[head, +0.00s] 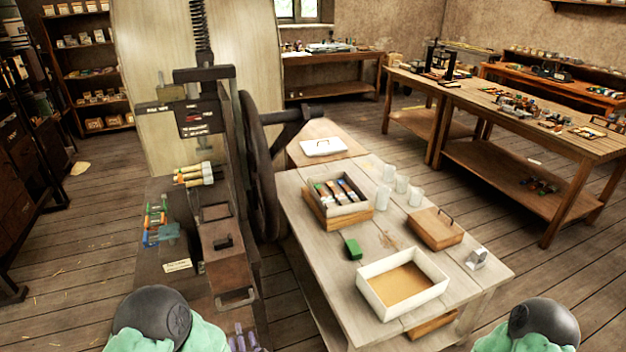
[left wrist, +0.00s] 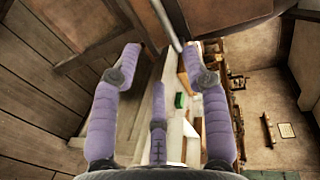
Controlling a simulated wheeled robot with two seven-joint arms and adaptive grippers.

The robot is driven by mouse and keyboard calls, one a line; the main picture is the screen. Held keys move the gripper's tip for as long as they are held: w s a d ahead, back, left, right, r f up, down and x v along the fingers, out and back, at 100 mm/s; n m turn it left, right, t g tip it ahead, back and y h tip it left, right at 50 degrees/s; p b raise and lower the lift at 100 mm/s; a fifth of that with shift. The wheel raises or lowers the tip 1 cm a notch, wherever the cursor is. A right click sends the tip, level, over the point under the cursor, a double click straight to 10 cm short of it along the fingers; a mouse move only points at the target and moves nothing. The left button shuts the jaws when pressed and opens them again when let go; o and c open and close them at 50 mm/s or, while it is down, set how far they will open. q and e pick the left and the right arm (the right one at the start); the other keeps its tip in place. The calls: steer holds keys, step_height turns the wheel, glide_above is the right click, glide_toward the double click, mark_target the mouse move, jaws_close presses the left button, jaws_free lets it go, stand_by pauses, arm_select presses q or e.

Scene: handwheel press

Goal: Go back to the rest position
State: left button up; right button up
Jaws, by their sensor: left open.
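My left gripper (head: 244,340) shows at the bottom edge of the head view as purple fingertips, low in front of the press and left of the table. In the left wrist view my left gripper (left wrist: 162,75) has its purple fingers spread wide, with nothing between them. The handwheel press (head: 222,150) stands left of centre, with its dark handwheel (head: 258,165) on its right side. My right gripper is out of the head view; only part of my right arm shows at the bottom right.
The wooden table (head: 315,265) holds an open white-rimmed box (head: 372,290), a green block (head: 353,249), a box of coloured pieces (head: 345,215), several pale cups (head: 402,184) and a lidded wooden box (head: 435,228). A brown box (head: 228,265) sits before the press.

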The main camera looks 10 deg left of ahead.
arm_select(q)
steer(key=d+f+n+g+h, duration=0.55)
steer(key=d+f+h, duration=0.2)
steer(key=f, duration=0.55)
steer(key=s+d+f+n+g+h, duration=0.2)
steer(key=s+d+f+n+g, duration=0.1)
steer(key=s, duration=0.4)
steer(key=s+d+f+n+g+h, duration=0.2)
steer(key=s+d+f+n+g, duration=0.2)
steer(key=s+d+f+n, duration=0.1)
steer(key=shift+s+d, duration=0.7)
steer(key=shift+s, duration=0.15)
steer(key=shift+f+n+h, duration=0.1)
steer(key=shift+n+h, duration=0.15)
